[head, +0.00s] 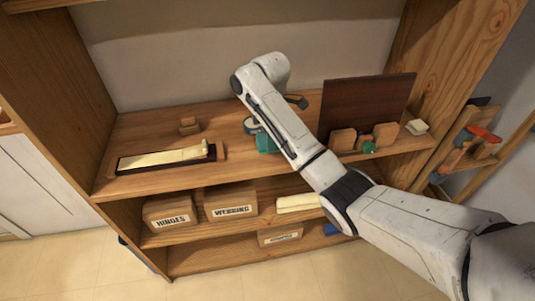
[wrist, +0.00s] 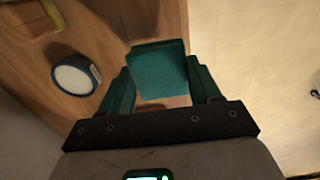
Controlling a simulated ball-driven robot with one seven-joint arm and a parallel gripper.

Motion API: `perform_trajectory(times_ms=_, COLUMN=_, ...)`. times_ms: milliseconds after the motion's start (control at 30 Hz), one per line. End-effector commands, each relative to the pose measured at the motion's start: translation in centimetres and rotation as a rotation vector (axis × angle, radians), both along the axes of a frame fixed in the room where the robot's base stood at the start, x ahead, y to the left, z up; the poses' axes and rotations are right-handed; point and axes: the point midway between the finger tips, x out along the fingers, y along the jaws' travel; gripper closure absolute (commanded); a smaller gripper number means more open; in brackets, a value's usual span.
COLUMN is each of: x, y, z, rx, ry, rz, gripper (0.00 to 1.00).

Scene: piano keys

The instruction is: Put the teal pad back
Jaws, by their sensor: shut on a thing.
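The teal pad (wrist: 158,70) is a squarish block between the two dark teal fingers of my gripper (wrist: 160,78) in the wrist view. My gripper is shut on it, above or at the wooden shelf; the gap beneath it is hard to judge. In the head view a teal patch (head: 266,143) shows beside my forearm at the middle of the upper shelf; I cannot tell pad from fingers there, as my arm covers part.
A round white-topped thing (wrist: 75,76) lies left of my gripper on the shelf (head: 230,165). A dark board (head: 365,100) and wooden blocks (head: 343,140) stand right. A black tray (head: 125,168) lies left. Labelled boxes (head: 231,200) are below. Shelf between tray and arm is clear.

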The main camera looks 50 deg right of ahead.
Motion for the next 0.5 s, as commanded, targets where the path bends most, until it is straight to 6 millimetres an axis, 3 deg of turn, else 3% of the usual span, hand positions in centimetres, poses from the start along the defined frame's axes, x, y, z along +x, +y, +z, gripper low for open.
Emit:
perform_trajectory(times_ms=33, x=0.3, y=-0.1, z=-1.0, rx=0.0, ry=0.0, rz=0.0, gripper=0.66)
perform_trajectory(times_ms=367, x=1.7, y=-1.2, z=-2.4, rx=-0.001, ry=0.002, rz=0.0, gripper=0.66)
perform_trajectory(times_ms=500, x=1.6, y=-1.2, z=-4.3, rx=0.001, ry=0.004, rz=-0.001, gripper=0.66)
